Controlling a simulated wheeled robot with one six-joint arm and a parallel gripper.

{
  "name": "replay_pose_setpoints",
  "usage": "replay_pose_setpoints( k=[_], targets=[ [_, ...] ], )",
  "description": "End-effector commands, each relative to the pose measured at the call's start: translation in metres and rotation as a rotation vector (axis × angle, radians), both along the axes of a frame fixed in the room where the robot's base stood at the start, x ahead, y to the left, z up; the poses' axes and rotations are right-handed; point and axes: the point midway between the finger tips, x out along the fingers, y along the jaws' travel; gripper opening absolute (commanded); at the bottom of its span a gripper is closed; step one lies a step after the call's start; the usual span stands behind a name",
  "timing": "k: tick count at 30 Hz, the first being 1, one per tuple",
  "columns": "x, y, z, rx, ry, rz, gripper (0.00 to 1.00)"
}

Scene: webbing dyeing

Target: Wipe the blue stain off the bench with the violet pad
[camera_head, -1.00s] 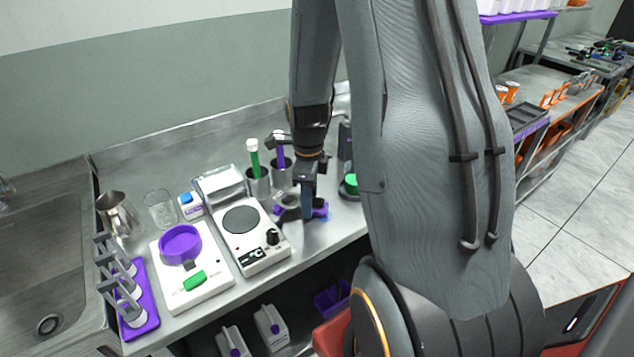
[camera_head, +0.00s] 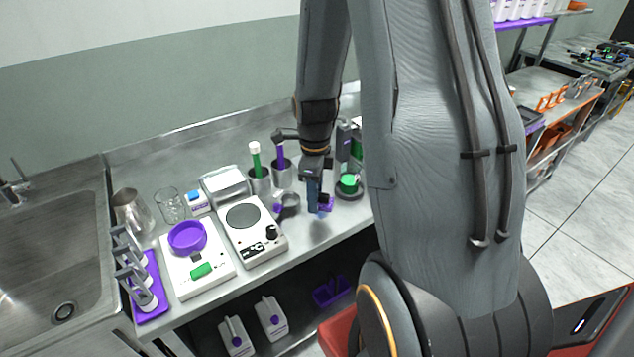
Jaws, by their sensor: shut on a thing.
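My gripper (camera_head: 319,204) is near the front edge of the bench (camera_head: 300,234), right of the white hotplate. It is shut on the violet pad (camera_head: 327,204), which shows mostly at the right side of the fingers. The fingers hide part of the pad. A faint blue stain (camera_head: 320,216) shows on the metal just below the pad in the picture. I cannot tell whether the pad touches the bench or is slightly above it.
The hotplate (camera_head: 254,240) and a small grey cup (camera_head: 290,199) stand left of my gripper. A dark base with a green part (camera_head: 348,184) stands close on the right. The sink (camera_head: 50,262) is far left.

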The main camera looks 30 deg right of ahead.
Motion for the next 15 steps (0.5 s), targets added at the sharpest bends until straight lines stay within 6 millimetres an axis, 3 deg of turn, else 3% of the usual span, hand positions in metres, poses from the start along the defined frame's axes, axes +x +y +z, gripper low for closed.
replay_pose_setpoints(
  k=[7, 15],
  targets=[
    [0.000, 0.000, 0.024, 0.000, -0.001, 0.001, 0.16],
    [0.000, 0.001, 0.027, 0.000, 0.000, 0.001, 0.16]
  ],
)
